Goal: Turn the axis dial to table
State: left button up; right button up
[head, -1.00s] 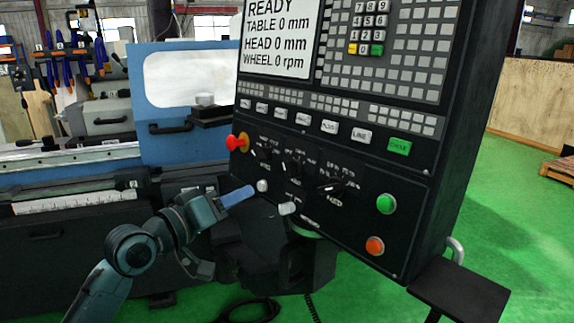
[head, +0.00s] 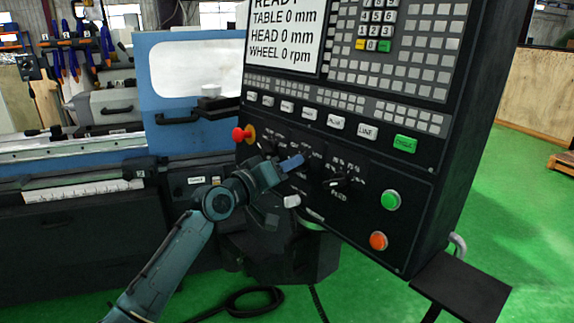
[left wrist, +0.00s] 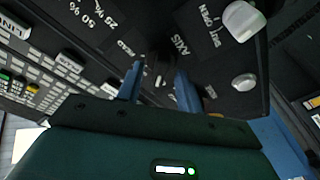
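The control panel (head: 395,200) carries a row of black dials below its keys. In the left wrist view, a black dial (left wrist: 160,58) sits beside the AXIS label. My left gripper (head: 290,163) is at the panel face, over the axis dial's place, and hides most of that dial in the head view. In the left wrist view, its two blue fingers (left wrist: 160,74) are apart, with the dial between or just beyond their tips. I cannot tell whether they touch it. The dial's pointer setting is not readable. My right gripper is not in view.
The feed dial (head: 345,181) is just right of the gripper. A red emergency knob (head: 242,134) is at the left. Green (head: 390,200) and orange (head: 378,241) buttons are at the right. A pale knob (head: 291,201) sticks out below the gripper. The screen (head: 284,35) reads TABLE 0 mm.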

pick_arm(q)
jog(key=shift+w+d, duration=0.1)
jog(key=c, duration=0.5)
jog(key=shift+c, duration=1.4)
grip_shut()
